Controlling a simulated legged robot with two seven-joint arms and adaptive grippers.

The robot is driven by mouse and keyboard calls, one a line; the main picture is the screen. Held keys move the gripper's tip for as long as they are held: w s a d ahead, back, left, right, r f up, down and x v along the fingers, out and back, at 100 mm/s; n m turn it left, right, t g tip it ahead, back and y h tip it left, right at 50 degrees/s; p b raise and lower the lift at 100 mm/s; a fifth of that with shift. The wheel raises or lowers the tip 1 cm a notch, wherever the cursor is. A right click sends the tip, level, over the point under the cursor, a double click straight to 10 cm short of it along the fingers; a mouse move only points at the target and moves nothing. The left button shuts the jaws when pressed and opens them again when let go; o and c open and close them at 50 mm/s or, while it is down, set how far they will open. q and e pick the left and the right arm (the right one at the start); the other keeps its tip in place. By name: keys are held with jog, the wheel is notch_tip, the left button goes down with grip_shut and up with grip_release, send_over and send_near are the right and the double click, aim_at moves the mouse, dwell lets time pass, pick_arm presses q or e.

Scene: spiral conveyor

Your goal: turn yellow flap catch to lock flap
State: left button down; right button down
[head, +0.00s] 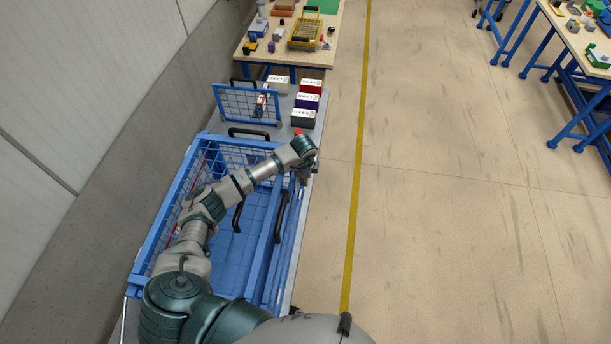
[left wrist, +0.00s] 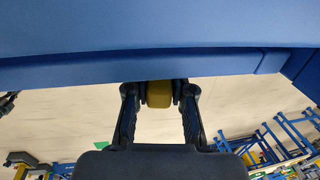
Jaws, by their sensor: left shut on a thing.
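The yellow flap catch (left wrist: 159,93) shows in the left wrist view, just below a blue beam (left wrist: 60,74) with a wide blue panel (left wrist: 160,25) above it. My left gripper (left wrist: 160,97) is shut on the catch, with one black finger on each side. In the head view my left arm reaches over the blue mesh cart (head: 161,223). The left gripper (head: 304,178) is at the cart's far right corner, outside the rim. The catch itself is hidden there by the gripper. My right gripper is not in view.
Black handles (head: 280,217) sit on the cart's right side. Beyond the cart are a small blue mesh panel (head: 248,104) and several labelled boxes (head: 304,119). A wooden table (head: 288,62) stands farther back. The floor (head: 440,200) to the right is clear.

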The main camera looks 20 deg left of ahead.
pick_arm(q)
jog(key=shift+s+f+t+b, duration=0.15)
jog(key=shift+t+b, duration=0.35)
jog(key=shift+t, duration=0.6)
jog(key=shift+d, duration=0.1)
jog(key=c, duration=1)
grip_release()
jog(key=shift+r, duration=0.2)
jog(key=v, duration=1.1)
jog(key=shift+d+r, duration=0.25)
jog(key=shift+r, duration=0.05)
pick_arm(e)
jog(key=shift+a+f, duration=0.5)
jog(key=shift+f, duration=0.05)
pick_arm(q)
jog(key=shift+s, duration=0.1)
